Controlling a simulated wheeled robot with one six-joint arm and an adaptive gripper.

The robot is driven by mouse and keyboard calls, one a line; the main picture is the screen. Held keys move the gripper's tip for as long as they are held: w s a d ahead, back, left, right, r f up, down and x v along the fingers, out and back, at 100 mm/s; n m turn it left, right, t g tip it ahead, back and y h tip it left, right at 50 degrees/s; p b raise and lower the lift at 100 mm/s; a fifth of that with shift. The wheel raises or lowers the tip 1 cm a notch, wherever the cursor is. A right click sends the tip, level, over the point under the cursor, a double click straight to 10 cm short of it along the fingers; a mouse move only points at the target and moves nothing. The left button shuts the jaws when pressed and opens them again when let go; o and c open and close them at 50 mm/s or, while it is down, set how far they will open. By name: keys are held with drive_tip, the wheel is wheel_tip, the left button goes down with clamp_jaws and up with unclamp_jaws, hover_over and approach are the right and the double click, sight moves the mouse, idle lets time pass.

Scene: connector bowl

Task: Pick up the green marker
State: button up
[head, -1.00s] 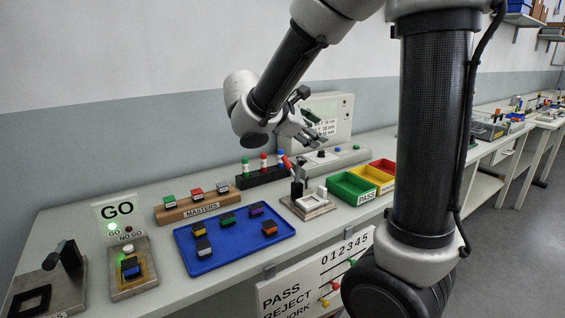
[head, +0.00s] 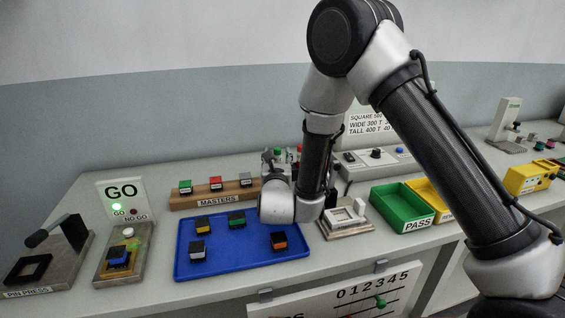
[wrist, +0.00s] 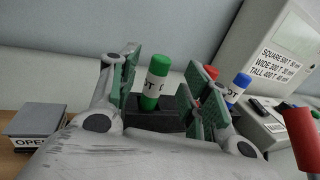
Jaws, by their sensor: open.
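The green marker (wrist: 155,85) stands upright in a black holder (wrist: 152,117) in the wrist view, with a white label around its middle. My gripper (wrist: 165,72) is open, with one green-padded finger on each side of the marker in that view. I see no contact; how deep the marker lies between the pads is hard to tell. In the head view my gripper (head: 277,160) is at the back of the bench, and my wrist hides most of the holder. A red marker (wrist: 213,72) is partly behind the right finger, and a blue marker (wrist: 238,88) stands farther right.
A red clamp handle (wrist: 301,135) is close at the right in the wrist view. The masters rack (head: 215,197) with coloured blocks is left of my gripper. A blue tray (head: 190,268) with blocks lies in front, and a green bin (head: 395,210) is to the right.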

sight(277, 153)
drive_tip(key=w, duration=0.4)
drive_tip(key=shift+w, duration=0.35)
drive_tip(key=c, duration=1)
drive_tip(key=shift+c, duration=0.2)
wheel_tip(277, 153, up, 10)
drive_tip(key=shift+a, duration=0.1)
drive_tip(key=shift+o, duration=0.6)
